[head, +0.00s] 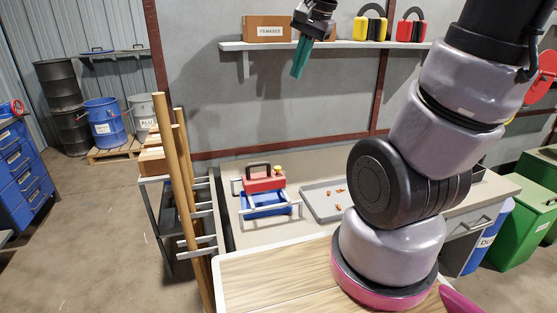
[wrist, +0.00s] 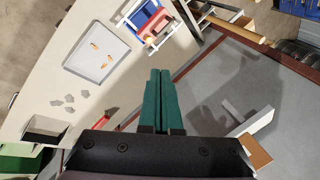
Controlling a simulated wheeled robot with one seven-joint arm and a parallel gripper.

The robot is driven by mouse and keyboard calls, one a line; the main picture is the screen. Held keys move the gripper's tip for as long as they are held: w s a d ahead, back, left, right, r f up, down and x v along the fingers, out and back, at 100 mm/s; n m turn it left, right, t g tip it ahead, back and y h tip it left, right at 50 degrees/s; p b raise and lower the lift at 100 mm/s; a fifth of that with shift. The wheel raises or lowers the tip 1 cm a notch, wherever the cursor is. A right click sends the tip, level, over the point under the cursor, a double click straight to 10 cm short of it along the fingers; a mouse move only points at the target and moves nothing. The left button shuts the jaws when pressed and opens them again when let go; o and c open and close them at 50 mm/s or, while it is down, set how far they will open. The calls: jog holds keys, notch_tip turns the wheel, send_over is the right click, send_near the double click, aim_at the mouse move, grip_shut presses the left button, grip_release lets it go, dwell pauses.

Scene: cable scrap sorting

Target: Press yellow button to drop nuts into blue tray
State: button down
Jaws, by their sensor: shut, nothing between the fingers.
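A red box (head: 262,184) with a black handle stands in a white frame on the bench. A small yellow button (head: 278,169) shows at its right side. The blue tray (head: 264,205) sits low in the frame, in front of and under the red box. I cannot make out nuts.
A grey tray (head: 313,205) with several orange pieces lies right of the frame. Several grey flat pieces (wrist: 70,99) lie on the bench in the wrist view. A wall shelf (head: 340,45) holding a cardboard box (head: 268,36) is near my gripper. Wooden poles (head: 166,150) stand left of the bench.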

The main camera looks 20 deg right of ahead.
jog(key=w+f+m+g, duration=0.2)
jog(key=w+f+m, duration=0.2)
jog(key=w+f, duration=0.35)
jog(key=m+g+h, duration=0.1)
jog(key=m+g, duration=0.1)
jog(key=m, duration=0.3)
send_over(279, 167)
notch_tip(279, 167, down, 10)
jog(key=shift+w+d+r, duration=0.1)
jog(key=shift+d+r, duration=0.05)
jog(key=shift+d, duration=0.1)
jog(key=f, duration=1.4)
jog(key=shift+a, duration=0.35)
jog(key=shift+f, duration=1)
jog(key=shift+s, duration=0.2)
